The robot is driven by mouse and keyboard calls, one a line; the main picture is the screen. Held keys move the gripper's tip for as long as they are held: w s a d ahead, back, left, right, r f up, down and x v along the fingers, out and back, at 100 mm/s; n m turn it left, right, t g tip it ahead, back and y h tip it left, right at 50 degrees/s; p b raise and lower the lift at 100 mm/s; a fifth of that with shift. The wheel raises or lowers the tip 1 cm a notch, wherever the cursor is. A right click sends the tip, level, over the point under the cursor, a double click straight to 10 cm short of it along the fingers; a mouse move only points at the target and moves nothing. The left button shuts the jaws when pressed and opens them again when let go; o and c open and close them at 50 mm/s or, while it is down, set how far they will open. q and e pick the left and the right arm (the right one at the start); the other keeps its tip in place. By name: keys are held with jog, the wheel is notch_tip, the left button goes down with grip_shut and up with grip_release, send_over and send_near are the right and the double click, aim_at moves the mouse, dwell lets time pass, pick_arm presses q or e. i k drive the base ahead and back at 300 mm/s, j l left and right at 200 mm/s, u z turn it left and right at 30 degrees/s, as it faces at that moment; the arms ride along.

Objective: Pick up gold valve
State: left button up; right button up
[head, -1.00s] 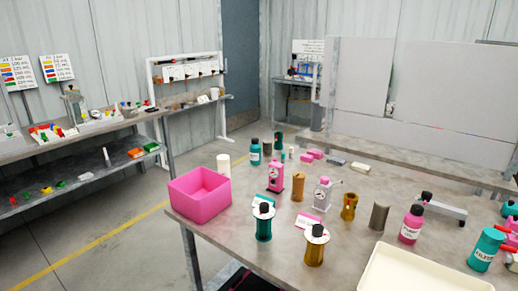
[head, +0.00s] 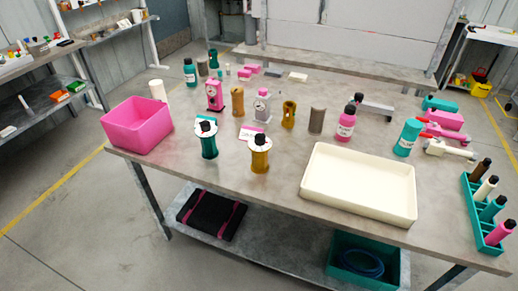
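Several gold or brass-coloured parts stand upright on the grey table. One is a gold cylinder (head: 260,156) with a white disc and black knob on top, near the front edge. A gold part with an opening in its side (head: 288,116) stands behind it. A plain bronze cylinder (head: 238,103) stands further left. I cannot tell for sure which one is the gold valve. A teal cylinder (head: 209,145) with a similar disc and black knob stands left of the front gold one. Neither gripper is in the head view.
A pink bin (head: 137,126) stands at the table's left end. A cream tray (head: 358,208) lies front right, and a teal rack (head: 480,220) with bottles stands at the right end. Pink (head: 346,124) and teal (head: 407,138) bottles stand behind the tray. A lower shelf (head: 290,245) carries a black mat.

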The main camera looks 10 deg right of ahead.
aim_at(260, 165)
jog(key=i+j+z, duration=0.15)
jog(key=i+j, duration=0.2)
jog(key=i+j+z, duration=0.15)
jog(key=i+j, duration=0.2)
jog(key=i+j+z, duration=0.2)
jog(key=j, duration=0.35)
jog(key=i, duration=0.1)
